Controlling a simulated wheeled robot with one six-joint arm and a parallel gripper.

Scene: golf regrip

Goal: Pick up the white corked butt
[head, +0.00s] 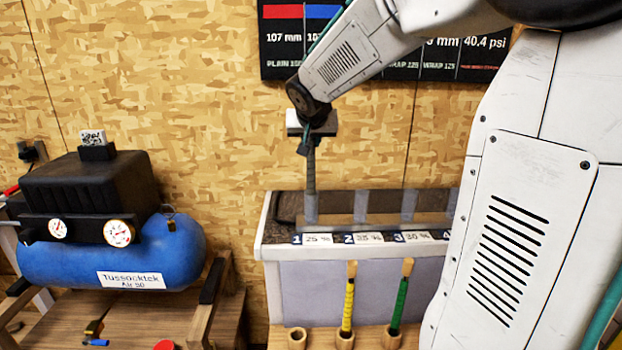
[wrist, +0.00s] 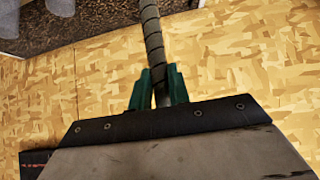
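I do not see a white corked butt in either view. My gripper (head: 307,143) is above the left end of the trough, pointing down. Its green fingers (wrist: 160,88) are on both sides of a dark grey, spiral-wrapped butt (head: 310,172) and look shut on it. This butt also shows in the wrist view (wrist: 152,35). It hangs about upright, its lower end over the slot marked 1; I cannot tell whether it touches there. Any cork on it is hidden. A yellow corked butt (head: 348,305) and a green corked butt (head: 399,305) stand in wooden holders.
The trough (head: 263,238) has numbered percentage labels and upright grey posts. An empty wooden holder (head: 297,338) stands left of the yellow butt. A blue compressor (head: 180,250) is at the left. A black board (head: 285,60) hangs on the wall. My arm hides the right side.

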